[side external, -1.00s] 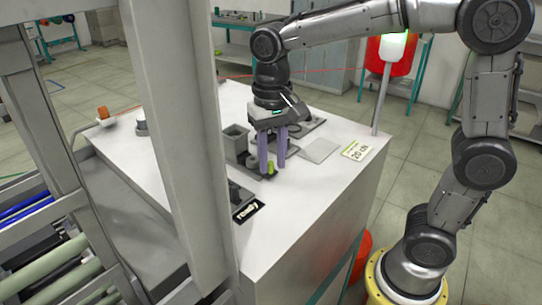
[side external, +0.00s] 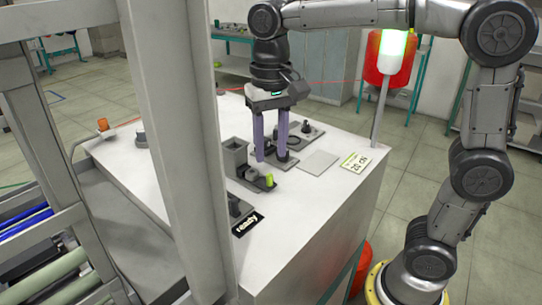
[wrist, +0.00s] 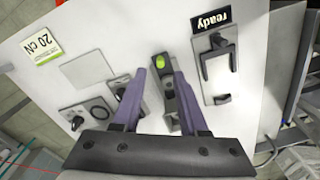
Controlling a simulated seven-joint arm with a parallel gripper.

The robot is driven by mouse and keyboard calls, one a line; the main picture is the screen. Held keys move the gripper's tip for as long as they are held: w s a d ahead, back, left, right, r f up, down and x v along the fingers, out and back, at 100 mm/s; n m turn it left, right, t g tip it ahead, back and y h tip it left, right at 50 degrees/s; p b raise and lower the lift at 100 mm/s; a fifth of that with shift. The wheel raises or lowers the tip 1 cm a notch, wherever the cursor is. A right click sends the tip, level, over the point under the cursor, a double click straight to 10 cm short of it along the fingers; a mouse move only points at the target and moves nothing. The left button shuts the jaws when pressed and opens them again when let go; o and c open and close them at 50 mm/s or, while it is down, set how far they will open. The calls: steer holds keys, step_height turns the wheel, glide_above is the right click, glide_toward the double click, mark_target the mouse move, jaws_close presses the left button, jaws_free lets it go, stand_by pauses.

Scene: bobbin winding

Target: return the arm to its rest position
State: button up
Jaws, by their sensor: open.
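My gripper (side external: 271,158) has two purple fingers, spread apart with nothing between them. It hangs over the white worktable (side external: 195,205), above the grey fixtures in the middle. In the wrist view the fingers (wrist: 160,72) point over the table. A small yellow-green piece (side external: 269,180) sits at the end of a grey fixture just below and in front of the fingers; it also shows in the wrist view (wrist: 159,62).
A "ready" sign (side external: 248,224) and a "20 cN" card (side external: 355,162) lie on the table. A lamp post (side external: 383,95) stands at the right corner. A grey pillar (side external: 180,130) rises at the left. A flat grey plate (side external: 318,162) lies bare.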

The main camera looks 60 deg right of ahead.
steer(key=shift+r, duration=0.7)
steer(key=shift+s+d+r, duration=0.1)
steer(key=shift+d+r, duration=0.1)
steer(key=shift+r, duration=0.15)
steer(key=s+d+f+n+t, duration=0.1)
steer(key=s+f, duration=0.1)
steer(key=s, duration=0.3)
steer(key=s+d+f+n+t, duration=0.2)
steer(key=s+f, duration=0.1)
steer(key=s, duration=0.2)
steer(key=s+d+f+n+t, duration=0.1)
steer(key=s+f+n+t, duration=0.1)
steer(key=s, duration=0.3)
steer(key=shift+s+d+f, duration=0.25)
steer(key=shift+s+f, duration=0.1)
steer(key=shift+f, duration=0.1)
steer(key=shift+w+f+n, duration=0.1)
steer(key=shift+w+n, duration=0.15)
steer(key=shift+n, duration=0.05)
steer(key=shift+w+t, duration=0.15)
steer(key=shift+t, duration=0.15)
